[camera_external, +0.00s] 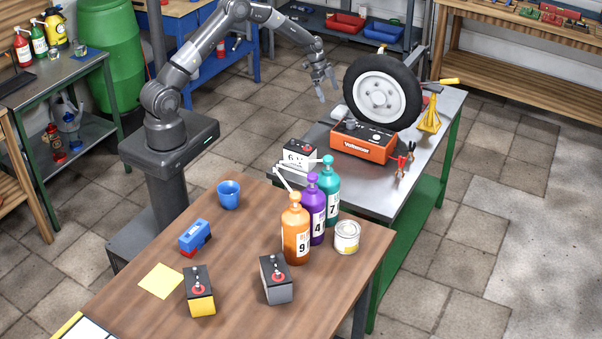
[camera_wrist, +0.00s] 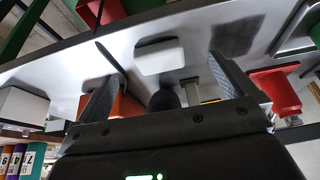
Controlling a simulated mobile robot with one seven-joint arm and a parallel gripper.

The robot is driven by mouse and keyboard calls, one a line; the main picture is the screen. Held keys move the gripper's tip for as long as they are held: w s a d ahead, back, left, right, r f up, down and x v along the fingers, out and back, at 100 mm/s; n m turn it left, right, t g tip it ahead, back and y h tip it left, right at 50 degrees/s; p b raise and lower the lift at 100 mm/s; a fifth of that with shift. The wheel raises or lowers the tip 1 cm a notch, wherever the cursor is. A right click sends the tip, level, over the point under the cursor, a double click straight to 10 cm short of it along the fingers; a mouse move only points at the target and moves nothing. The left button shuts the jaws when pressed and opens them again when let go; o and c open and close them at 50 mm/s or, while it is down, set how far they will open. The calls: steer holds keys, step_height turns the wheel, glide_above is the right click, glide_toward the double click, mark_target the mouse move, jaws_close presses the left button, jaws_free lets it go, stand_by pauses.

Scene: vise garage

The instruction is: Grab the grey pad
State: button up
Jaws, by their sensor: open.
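My gripper (camera_external: 327,92) hangs open and empty at the left of the wheel, over the far end of the metal bench (camera_external: 432,172). In the wrist view its two fingers (camera_wrist: 164,70) are spread apart with nothing between them. A flat dark grey patch (camera_wrist: 237,35) shows on the metal top, beyond and to the right of the right finger. It may be the grey pad, but I cannot tell it from a shadow or reflection. I cannot make out a grey pad in the external view; the wheel hides part of the bench.
In the wrist view a white block (camera_wrist: 160,57) lies ahead. Bottles (camera_external: 296,235) and a yellow sheet (camera_external: 160,281) are on the wooden table.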

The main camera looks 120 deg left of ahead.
mark_target(341, 112)
steer(key=x, duration=0.2)
steer(key=shift+w+f, duration=0.2)
steer(key=shift+f, duration=0.1)
steer(key=shift+w+d+x, duration=0.2)
steer(key=shift+x, duration=1.15)
steer(key=shift+w+d+x, duration=0.15)
steer(key=shift+x, duration=1.2)
steer(key=shift+r, duration=0.2)
steer(key=shift+c, duration=0.4)
steer(key=c, duration=0.9)
